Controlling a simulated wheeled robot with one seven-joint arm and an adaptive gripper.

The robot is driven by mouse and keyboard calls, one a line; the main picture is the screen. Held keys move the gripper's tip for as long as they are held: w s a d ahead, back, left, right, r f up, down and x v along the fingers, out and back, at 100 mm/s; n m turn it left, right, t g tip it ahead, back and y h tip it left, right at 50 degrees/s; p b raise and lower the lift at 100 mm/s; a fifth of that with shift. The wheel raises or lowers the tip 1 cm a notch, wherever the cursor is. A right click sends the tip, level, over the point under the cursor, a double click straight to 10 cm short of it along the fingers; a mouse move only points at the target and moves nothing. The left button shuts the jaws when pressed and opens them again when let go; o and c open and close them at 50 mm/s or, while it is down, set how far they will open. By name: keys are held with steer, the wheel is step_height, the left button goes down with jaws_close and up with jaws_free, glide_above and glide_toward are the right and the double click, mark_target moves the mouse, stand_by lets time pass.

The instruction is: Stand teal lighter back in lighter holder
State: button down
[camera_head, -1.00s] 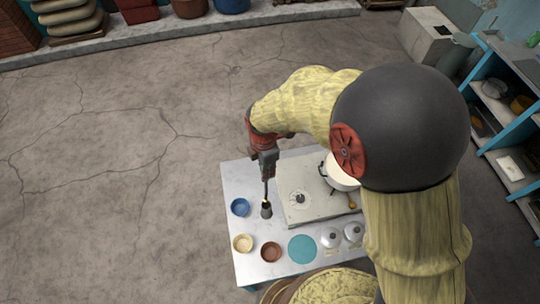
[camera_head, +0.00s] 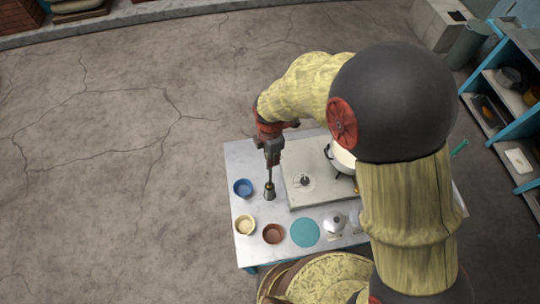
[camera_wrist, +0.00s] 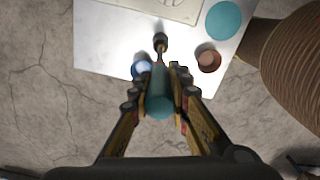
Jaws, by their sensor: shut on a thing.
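My gripper (camera_head: 272,155) is over the left part of the white table, pointing down. It also shows in the wrist view (camera_wrist: 163,76), with both fingers closed on the teal lighter (camera_wrist: 160,102). The lighter's teal body is between the fingers, and its thin dark rod (camera_head: 270,174) points down. A small dark cup-shaped lighter holder (camera_head: 269,193) stands on the table below the rod. It also shows in the wrist view (camera_wrist: 160,39). The rod's end lines up with the holder's mouth. I cannot tell whether the tip is inside or just above it.
A blue bowl (camera_head: 243,188) stands left of the holder. A beige bowl (camera_head: 245,225), a brown bowl (camera_head: 273,234) and a teal disc (camera_head: 305,232) are along the front. A stove (camera_head: 302,183) with a white pot (camera_head: 342,160) is to the right.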

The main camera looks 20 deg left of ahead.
step_height(320, 180, down, 8)
steer(key=b, duration=0.5)
stand_by(0.5)
steer(key=shift+f, duration=0.1)
steer(key=c, duration=1.7)
jaws_free()
steer(key=shift+o, duration=0.4)
step_height(320, 180, up, 12)
